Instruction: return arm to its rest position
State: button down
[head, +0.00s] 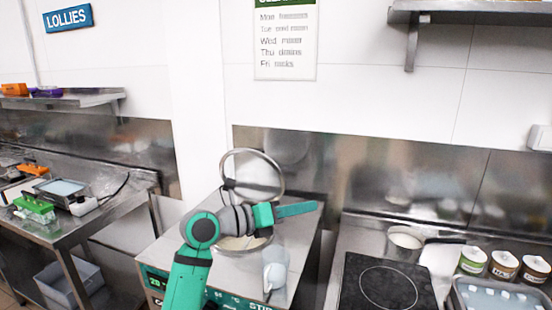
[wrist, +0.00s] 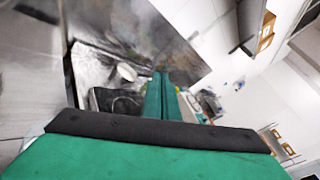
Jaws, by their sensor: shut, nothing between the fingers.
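My green and grey arm reaches up from the bottom of the head view over a steel batch freezer. My gripper (head: 297,209) points to the right above the freezer top, and its green fingers lie together with nothing between them. In the wrist view the shut fingers (wrist: 163,97) point away from the camera, touching no object. The freezer (head: 175,240) has an open round lid (head: 282,172) standing up behind my wrist. Its opening holds pale contents and is partly hidden by my arm.
A clear jug (head: 275,268) stands on the freezer's front right. To the right are a black hob (head: 385,288), a pot (head: 405,240), several jars (head: 503,265) and a tray (head: 500,300). A steel table (head: 95,225) with moulds stands left. A shelf (head: 480,7) hangs at upper right.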

jog(key=s+d+f+n+t+h, duration=0.25)
jog(key=s+f+n+h, duration=0.2)
jog(key=s, duration=0.25)
jog(key=s+d+f+n+t+h, duration=0.2)
jog(key=s+f+n+t+h, duration=0.1)
jog(key=s+f+n, duration=0.4)
jog(key=s+a+f+n+y, duration=0.3)
jog(key=s+f+n+y, duration=0.4)
jog(key=s, duration=0.5)
jog(key=s+a+f+n+t+y, duration=0.1)
jog(key=s+a+f+n+y, duration=0.3)
jog(key=s+f+n+y, duration=0.4)
jog(key=s+a+f+n+t+y, duration=0.1)
jog(key=s+a+f+n+y, duration=0.3)
jog(key=s+f+n, duration=0.9)
jog(key=s+n+y, duration=0.1)
jog(key=s+y, duration=0.2)
jog(key=shift+s+a, duration=0.15)
jog(key=shift+a, duration=0.05)
